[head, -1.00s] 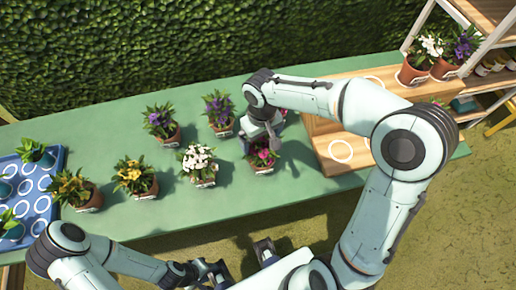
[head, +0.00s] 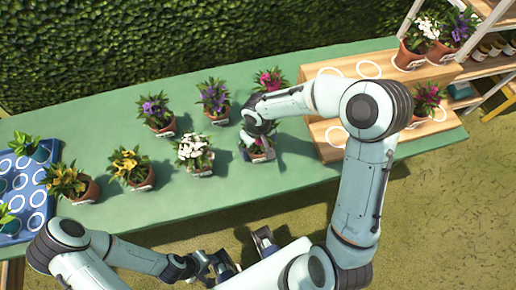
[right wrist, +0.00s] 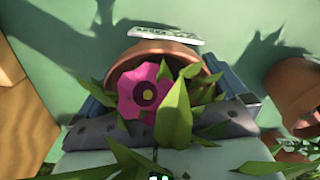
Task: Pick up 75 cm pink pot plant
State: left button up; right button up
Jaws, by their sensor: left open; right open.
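A pink-flowered plant in a terracotta pot (head: 262,155) stands on the green table in the front row, partly hidden by my right arm. My right gripper (right wrist: 165,92) is open, with one finger on each side of this pot. The right wrist view shows the pink flower (right wrist: 146,95), leaves and the pot rim between the fingers, with a white label at the rim; I cannot read its text. I cannot tell whether the fingers touch the pot. My left gripper (head: 236,256) is open and empty at the table's front side, away from the plants.
Another pink plant (head: 270,80) stands behind, and one (head: 428,98) stands on the wooden stand (head: 330,75) at right. White (head: 194,148), purple (head: 156,112) and yellow (head: 130,165) pots stand to the left. A blue tray (head: 38,215) is at far left.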

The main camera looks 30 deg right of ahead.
jog(key=c, duration=1)
jog(key=shift+r, duration=0.1)
